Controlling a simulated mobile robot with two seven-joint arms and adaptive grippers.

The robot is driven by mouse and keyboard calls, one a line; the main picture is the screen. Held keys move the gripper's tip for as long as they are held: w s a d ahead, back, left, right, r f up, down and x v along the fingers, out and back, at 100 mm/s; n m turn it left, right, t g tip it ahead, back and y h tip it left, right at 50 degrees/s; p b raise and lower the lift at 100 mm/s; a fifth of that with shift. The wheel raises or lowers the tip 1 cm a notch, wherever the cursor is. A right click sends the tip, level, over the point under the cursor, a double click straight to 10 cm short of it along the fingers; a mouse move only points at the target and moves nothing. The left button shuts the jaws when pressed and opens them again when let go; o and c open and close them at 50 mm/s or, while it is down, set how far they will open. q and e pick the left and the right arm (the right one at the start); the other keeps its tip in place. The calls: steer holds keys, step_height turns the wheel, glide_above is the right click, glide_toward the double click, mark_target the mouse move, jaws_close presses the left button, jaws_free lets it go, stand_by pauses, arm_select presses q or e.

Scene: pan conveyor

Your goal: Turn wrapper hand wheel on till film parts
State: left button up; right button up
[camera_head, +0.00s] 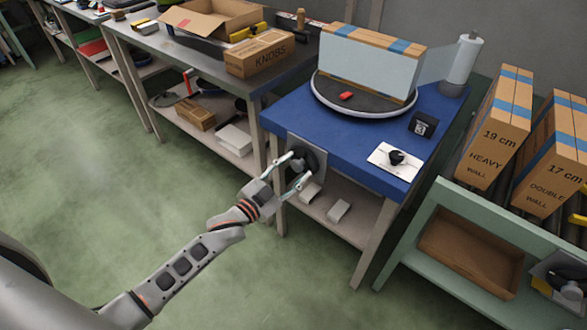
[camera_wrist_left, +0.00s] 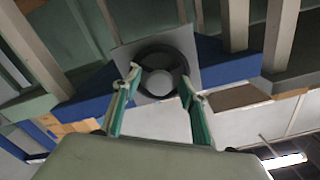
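The black hand wheel (camera_head: 307,157) sits on a grey plate on the front side of the blue wrapper table (camera_head: 325,130). It also shows in the left wrist view (camera_wrist_left: 161,68), just beyond my fingertips. My left gripper (camera_head: 291,173) is in front of the wheel with its fingers spread to either side; I cannot tell whether they touch it. In the left wrist view the gripper (camera_wrist_left: 160,83) holds nothing between its fingers. A carton (camera_head: 372,60) with blue tape stands on the round turntable (camera_head: 345,104). Pale film (camera_head: 432,66) stretches from it to the upright roll (camera_head: 464,60). My right gripper is not in view.
A red piece (camera_head: 346,96) lies on the turntable. A white plate with a black knob (camera_head: 396,157) and a small dark counter (camera_head: 422,125) are on the table. Tall cartons (camera_head: 500,125) stand at right. A grey bench (camera_head: 190,50) is at left. The green floor (camera_head: 90,180) is clear.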

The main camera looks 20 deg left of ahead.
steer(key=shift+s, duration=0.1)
arm_select(q)
steer(key=v, duration=1.2)
stand_by(0.4)
steer(key=s+d+f+n+g+y+p, duration=0.1)
steer(key=s+d+f+n+g+p, duration=0.1)
steer(key=s, duration=0.8)
steer(key=s+d+f+n+g+y+p, duration=0.2)
steer(key=s+p, duration=0.5)
steer(key=s, duration=0.4)
step_height(320, 180, down, 3)
steer(key=n+g, duration=0.1)
steer(key=g, duration=0.1)
steer(key=shift+s+n+g+y, duration=0.25)
steer(key=shift+n+g+y, duration=0.05)
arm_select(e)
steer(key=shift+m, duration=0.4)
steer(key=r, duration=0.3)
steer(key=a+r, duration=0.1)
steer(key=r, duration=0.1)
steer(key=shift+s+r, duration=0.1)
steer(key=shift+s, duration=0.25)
